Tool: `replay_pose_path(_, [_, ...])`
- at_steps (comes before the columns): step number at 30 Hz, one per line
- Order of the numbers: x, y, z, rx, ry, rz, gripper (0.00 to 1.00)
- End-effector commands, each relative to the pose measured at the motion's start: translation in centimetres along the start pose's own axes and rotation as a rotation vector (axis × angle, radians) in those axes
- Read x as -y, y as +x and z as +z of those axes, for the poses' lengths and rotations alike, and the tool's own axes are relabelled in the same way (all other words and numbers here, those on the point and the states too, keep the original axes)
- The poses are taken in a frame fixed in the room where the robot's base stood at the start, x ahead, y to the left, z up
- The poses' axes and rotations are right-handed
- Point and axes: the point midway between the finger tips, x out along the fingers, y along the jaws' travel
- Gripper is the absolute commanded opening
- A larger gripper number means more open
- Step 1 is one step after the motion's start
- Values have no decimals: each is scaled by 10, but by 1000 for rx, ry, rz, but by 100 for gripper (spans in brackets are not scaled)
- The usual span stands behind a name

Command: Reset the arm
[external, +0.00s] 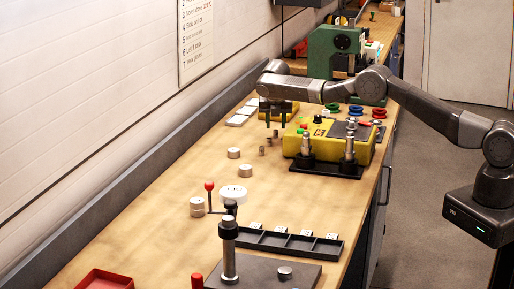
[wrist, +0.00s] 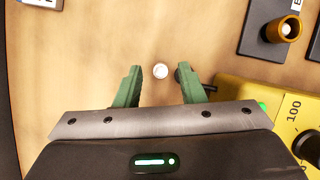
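My arm reaches in from the right over the workbench (external: 150,225). My gripper (external: 275,121) points down above the bench, just left of the yellow box (external: 325,138). In the wrist view my gripper (wrist: 158,86) shows two green fingers spread apart, with nothing held between them. A small pale round piece (wrist: 160,71) lies on the bench surface below, seen between the fingertips and apart from them. The yellow box also shows in the wrist view (wrist: 275,110), close to the right finger.
Small metal cylinders (external: 233,153) stand on the bench. A black tray (external: 290,243), a lever stand (external: 229,250) and a red tray (external: 105,279) are nearer the camera. A green machine (external: 335,50) and coloured rings (external: 378,113) are behind. The bench's left middle is clear.

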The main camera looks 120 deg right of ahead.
Motion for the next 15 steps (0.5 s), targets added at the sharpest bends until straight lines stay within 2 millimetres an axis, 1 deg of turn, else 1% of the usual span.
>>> replay_pose_path(5, [1, 28, -12, -2, -1, -4, 36])
replay_pose_path(6, [-1, 15, -10, 2, 1, 4, 36])
replay_pose_path(11, [0, -12, -10, 1, 1, 2, 36])
replay_pose_path(15, [-1, -41, -11, 1, 0, 3, 36])
